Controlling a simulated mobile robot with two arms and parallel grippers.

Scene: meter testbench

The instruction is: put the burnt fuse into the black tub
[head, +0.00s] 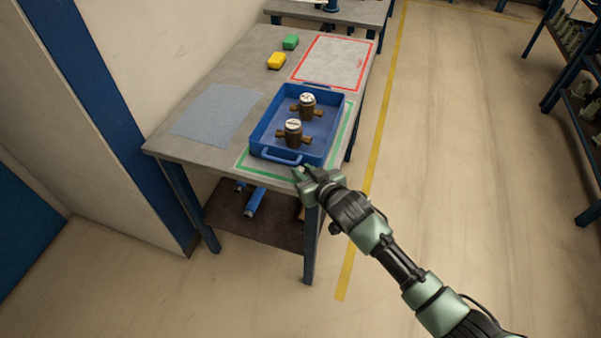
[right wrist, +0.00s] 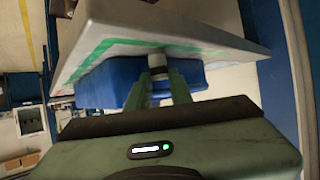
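I see neither a burnt fuse nor a black tub in either view. My right gripper (head: 306,173) is at the near right corner of the table, just in front of the blue tray (head: 263,136) and right of its near handle. In the right wrist view its two fingers (right wrist: 158,92) stand apart, with nothing clearly held between them. A brown and white meter shows beyond the gap, with the blue tray (right wrist: 105,86) behind the fingers. My left gripper is in neither view.
Two brass meters (head: 306,106) (head: 293,133) stand in the tray. Shelving (head: 570,110) stands right; the floor between is clear.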

